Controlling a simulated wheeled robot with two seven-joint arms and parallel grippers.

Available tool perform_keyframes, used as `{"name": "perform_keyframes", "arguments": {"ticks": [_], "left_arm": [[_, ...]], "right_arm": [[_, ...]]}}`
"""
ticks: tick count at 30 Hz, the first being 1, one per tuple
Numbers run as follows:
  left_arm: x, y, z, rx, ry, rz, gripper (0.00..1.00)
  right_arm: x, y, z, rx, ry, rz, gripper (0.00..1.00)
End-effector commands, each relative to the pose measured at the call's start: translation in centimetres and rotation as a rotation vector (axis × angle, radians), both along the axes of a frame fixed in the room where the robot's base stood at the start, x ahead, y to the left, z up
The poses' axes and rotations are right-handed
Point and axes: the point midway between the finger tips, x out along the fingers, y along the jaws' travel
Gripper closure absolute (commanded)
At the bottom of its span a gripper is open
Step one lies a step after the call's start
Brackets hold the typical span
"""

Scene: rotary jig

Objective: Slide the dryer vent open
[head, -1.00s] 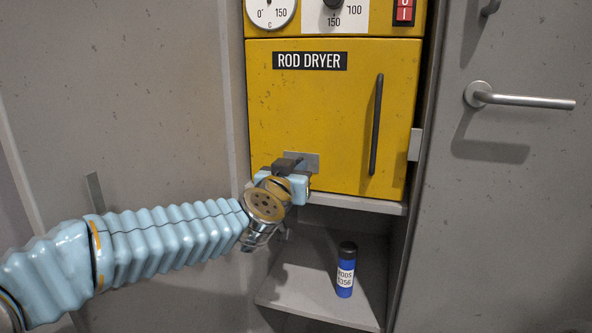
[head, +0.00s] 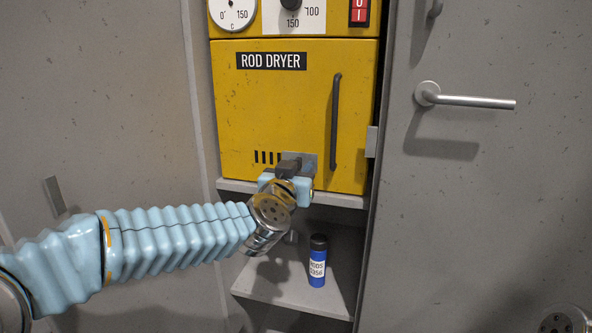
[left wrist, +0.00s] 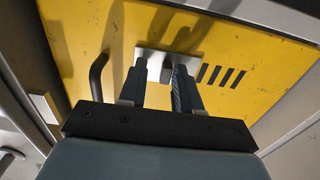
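The vent is a grey metal slide plate (head: 310,160) low on the yellow dryer door (head: 290,100). Several dark slots (head: 268,157) show uncovered to its left. In the left wrist view the plate (left wrist: 150,62) carries a small dark knob (left wrist: 167,70), with the slots (left wrist: 220,76) to its right. My left gripper (head: 290,165) is at the plate. In the left wrist view its fingers (left wrist: 162,75) stand apart on either side of the knob, the right finger close against it and a gap at the left one. My right gripper is not seen.
A black vertical door handle (head: 335,122) stands right of the plate. A blue bottle with a black cap (head: 318,262) stands on the shelf (head: 270,287) below. A grey door with a lever handle (head: 465,101) is at the right.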

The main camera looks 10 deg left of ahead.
Motion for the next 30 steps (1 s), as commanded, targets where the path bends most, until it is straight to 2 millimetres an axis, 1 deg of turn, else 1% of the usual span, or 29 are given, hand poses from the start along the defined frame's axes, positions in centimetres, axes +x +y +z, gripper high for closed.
{"name": "perform_keyframes", "arguments": {"ticks": [9,11,13,17,21,24,27,30], "left_arm": [[-0.1,0.2,0.0,-0.001,0.000,0.004,0.62],[-0.4,0.2,0.0,-0.001,0.000,0.004,0.62],[-1.2,0.2,0.0,-0.001,0.000,0.004,0.62],[-3.8,0.3,0.1,-0.001,-0.002,0.003,0.62],[-7.4,0.4,0.2,-0.001,-0.003,0.003,0.62],[-9.7,0.5,0.2,-0.001,-0.002,0.003,0.62],[-11.6,0.6,0.1,0.000,-0.002,0.003,0.62],[-12.9,0.6,0.1,-0.001,-0.001,0.003,0.62]], "right_arm": [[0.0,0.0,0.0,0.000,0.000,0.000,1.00],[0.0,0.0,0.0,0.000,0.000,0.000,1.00],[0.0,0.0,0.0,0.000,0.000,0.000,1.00],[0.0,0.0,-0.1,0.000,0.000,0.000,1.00],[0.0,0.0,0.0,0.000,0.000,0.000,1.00],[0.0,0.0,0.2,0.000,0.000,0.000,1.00],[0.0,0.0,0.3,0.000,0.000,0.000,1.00],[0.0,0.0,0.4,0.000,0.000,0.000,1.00]]}}
